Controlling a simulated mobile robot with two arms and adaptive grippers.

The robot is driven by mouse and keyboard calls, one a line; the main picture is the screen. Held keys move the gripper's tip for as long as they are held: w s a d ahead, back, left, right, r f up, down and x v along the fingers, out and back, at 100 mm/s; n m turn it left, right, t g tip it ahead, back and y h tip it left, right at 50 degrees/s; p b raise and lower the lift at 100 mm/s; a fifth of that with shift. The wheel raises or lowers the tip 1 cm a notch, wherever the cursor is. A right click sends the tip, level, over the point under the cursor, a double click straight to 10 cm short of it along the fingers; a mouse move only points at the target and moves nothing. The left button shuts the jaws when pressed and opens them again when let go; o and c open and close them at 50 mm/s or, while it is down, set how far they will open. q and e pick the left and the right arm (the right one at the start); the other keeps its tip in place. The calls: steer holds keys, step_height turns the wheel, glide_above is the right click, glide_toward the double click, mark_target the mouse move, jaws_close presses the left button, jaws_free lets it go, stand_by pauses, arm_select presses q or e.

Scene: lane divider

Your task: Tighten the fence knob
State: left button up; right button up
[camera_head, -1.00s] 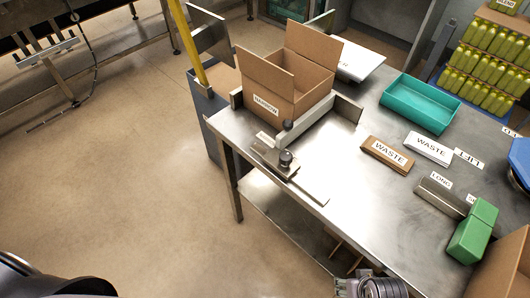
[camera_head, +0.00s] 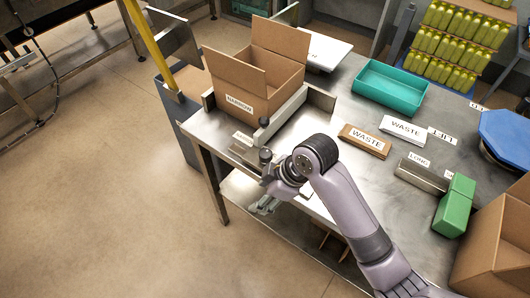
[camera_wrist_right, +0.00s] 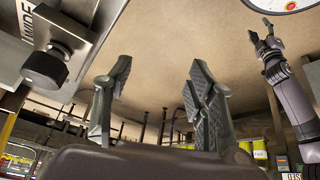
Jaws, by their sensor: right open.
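A black fence knob (camera_head: 265,155) stands on the metal plate at the table's front left edge; a black knob with a metal bracket also shows at the left of the right wrist view (camera_wrist_right: 45,67). A second dark knob (camera_head: 264,122) sits at the near end of the metal fence (camera_head: 290,112). My right gripper (camera_head: 264,205) is low at the table's front edge, partly hidden by its own wrist. In the right wrist view its fingers (camera_wrist_right: 157,95) are spread with nothing between them. My left arm's small gripper (camera_wrist_right: 262,38) shows at the upper right of that view.
An open cardboard box (camera_head: 255,85) stands against the fence. A teal tray (camera_head: 390,88), WASTE signs (camera_head: 365,139), a metal block (camera_head: 422,175) and a green block (camera_head: 454,205) lie farther right.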

steer(key=w+a+r+n, duration=0.3)
steer(key=w+r+n, duration=0.1)
steer(key=n, duration=0.1)
steer(key=n+g+h, duration=0.1)
steer(key=n+h, duration=0.4)
steer(key=n, duration=0.3)
glide_toward(266, 153)
step_height(266, 153, down, 11)
steer(key=p, duration=0.2)
steer(key=shift+w+r+p, duration=0.15)
steer(key=shift+r+p, duration=0.05)
steer(key=shift+p, duration=0.2)
steer(key=shift+c, duration=0.5)
steer(key=c, duration=1.1)
